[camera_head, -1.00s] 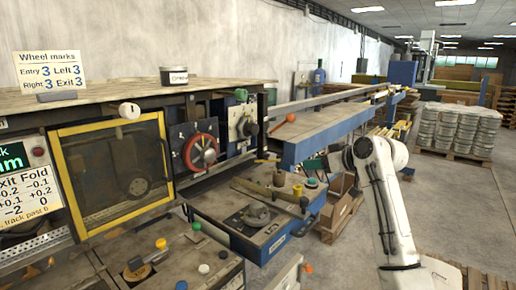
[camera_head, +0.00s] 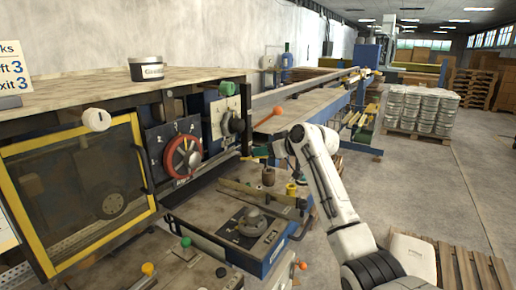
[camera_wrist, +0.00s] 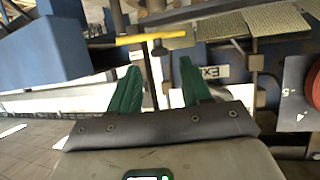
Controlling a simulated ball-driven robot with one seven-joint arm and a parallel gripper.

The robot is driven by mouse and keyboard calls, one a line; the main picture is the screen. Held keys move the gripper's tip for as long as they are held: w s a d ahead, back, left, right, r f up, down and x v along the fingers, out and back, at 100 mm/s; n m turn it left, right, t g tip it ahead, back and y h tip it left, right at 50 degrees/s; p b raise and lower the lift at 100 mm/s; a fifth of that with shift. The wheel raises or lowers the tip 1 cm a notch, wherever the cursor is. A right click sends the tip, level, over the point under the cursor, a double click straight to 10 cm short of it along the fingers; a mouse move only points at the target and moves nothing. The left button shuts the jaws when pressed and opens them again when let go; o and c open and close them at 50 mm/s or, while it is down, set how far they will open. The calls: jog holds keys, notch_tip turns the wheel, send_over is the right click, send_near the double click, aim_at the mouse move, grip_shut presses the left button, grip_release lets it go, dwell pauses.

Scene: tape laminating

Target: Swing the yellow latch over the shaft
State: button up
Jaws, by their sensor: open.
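A yellow bar (camera_wrist: 150,39), which looks like the latch, lies nearly level near the top of the wrist view, with a metal plate at its right end. A small round pin end (camera_wrist: 158,49) shows just below it; I cannot tell if this is the shaft. My gripper (camera_wrist: 158,74) has two green fingers spread apart with nothing between them, below the bar in the picture and apart from it. In the head view my gripper (camera_head: 262,151) is beside the machine's front, right of the red dial. I cannot make out the latch clearly in that view.
The machine has a yellow-framed door (camera_head: 78,190), a red dial (camera_head: 182,157) and an orange-knobbed lever (camera_head: 268,117) near my arm. A blue-edged bench (camera_head: 225,246) with a round fixture juts out below.

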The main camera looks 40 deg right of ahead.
jog(key=shift+x, duration=1.85)
jog(key=shift+c, duration=0.3)
grip_shut()
